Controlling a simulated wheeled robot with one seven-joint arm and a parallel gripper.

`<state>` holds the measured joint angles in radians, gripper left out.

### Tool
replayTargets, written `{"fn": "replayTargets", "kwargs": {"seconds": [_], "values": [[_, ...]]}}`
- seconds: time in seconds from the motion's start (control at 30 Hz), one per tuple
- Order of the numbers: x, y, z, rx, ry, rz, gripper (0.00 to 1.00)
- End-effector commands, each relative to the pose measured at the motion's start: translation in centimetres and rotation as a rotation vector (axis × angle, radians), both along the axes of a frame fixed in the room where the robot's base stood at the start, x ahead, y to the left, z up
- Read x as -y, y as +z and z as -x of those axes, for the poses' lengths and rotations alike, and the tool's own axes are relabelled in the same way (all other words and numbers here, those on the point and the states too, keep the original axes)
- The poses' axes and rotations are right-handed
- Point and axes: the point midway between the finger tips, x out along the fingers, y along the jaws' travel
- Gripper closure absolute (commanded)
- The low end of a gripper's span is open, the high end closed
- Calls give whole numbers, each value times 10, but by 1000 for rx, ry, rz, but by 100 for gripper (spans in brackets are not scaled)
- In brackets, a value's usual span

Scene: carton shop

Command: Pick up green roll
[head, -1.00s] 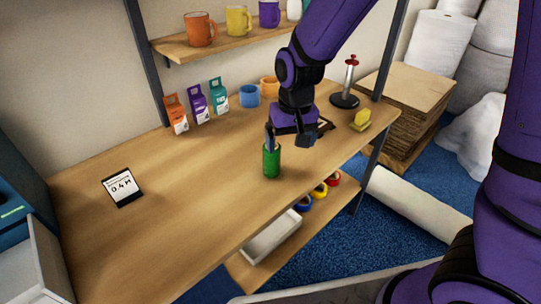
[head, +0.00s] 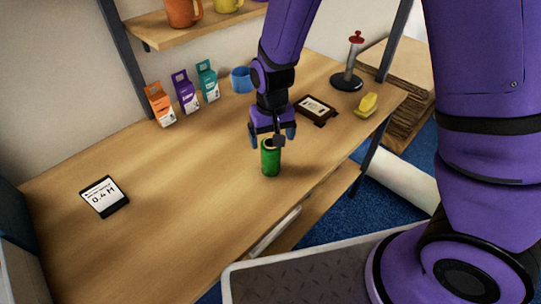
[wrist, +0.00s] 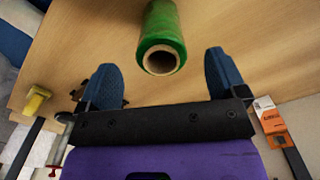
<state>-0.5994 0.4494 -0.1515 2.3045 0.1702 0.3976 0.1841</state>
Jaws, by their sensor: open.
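The green roll (head: 270,158) stands upright on the wooden table near its front edge. In the wrist view the green roll (wrist: 162,38) shows its hollow cardboard core end, just beyond the fingertips and roughly centred between them. My gripper (head: 270,138) is above and just behind the roll in the head view, with its fingers apart. In the wrist view my gripper (wrist: 163,70) has both blue fingers spread wide with nothing between them.
On the table (head: 150,215) are a display reading 0.4 M (head: 103,196), orange, purple and teal cartons (head: 185,92), a blue mug (head: 241,80), a dark framed item (head: 316,110), a yellow object (head: 368,104) and a red-topped stand (head: 350,65). The table's left part is mostly clear.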

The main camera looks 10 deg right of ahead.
Motion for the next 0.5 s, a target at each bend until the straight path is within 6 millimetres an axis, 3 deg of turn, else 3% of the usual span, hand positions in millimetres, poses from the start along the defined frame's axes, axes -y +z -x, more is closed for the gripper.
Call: {"fn": "replayTargets", "kwargs": {"seconds": [0.27,0.5], "values": [[0,-17,-4,-1,-1,1,9],[-1,-46,-12,-3,-1,1,9]]}}
